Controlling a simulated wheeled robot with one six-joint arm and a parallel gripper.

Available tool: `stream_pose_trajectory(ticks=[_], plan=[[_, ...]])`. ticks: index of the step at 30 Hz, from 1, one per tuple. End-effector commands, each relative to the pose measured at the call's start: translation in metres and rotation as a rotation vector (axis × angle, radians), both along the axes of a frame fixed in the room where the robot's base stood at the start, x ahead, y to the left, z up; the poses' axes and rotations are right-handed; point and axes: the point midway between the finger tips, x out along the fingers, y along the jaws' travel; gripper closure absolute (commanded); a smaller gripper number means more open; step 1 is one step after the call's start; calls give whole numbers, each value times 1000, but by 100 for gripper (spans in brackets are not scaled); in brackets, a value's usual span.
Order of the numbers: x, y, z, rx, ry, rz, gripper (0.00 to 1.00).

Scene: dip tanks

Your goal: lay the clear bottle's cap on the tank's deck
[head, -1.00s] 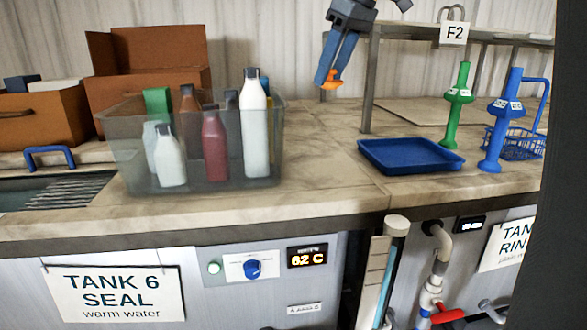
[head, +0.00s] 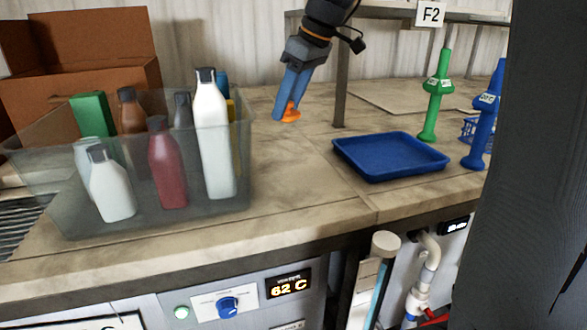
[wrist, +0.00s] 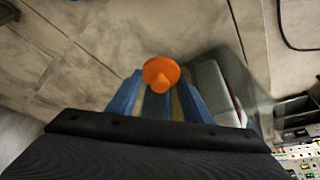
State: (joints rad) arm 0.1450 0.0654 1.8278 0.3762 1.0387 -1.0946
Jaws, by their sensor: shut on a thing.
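My gripper (head: 287,108) is shut on an orange cap (head: 291,113) and holds it above the pale stone-like deck (head: 290,165). The orange cap also shows in the wrist view (wrist: 161,72), round with a narrower knob, between the blue fingers. The fingers point down, behind and right of the clear bin, and left of the blue tray. I cannot make out which bottle is the clear one. The bottles I see in the bin, such as the tall white bottle (head: 213,140) and the red bottle (head: 167,165), have dark tops.
A clear bin (head: 240,200) of several bottles stands at the left. A blue tray (head: 390,172) lies at the right, with a green handled tool (head: 435,100) and a blue one (head: 485,125) beyond it. The deck between bin and tray is bare. A shelf post (head: 341,90) rises behind.

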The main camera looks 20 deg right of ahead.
Motion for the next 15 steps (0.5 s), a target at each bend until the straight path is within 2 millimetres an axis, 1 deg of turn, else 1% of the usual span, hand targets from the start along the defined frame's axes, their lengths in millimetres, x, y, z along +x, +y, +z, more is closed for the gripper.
stream_pose_trajectory(ticks=[1,3,6,11,15], plan=[[-11,0,-8,-1,5,-2,76],[-20,0,-20,-2,4,-4,76],[-30,-1,-32,-6,2,-4,76],[-36,-1,-51,-8,6,-5,76],[-36,-1,-76,-8,8,-5,76]])
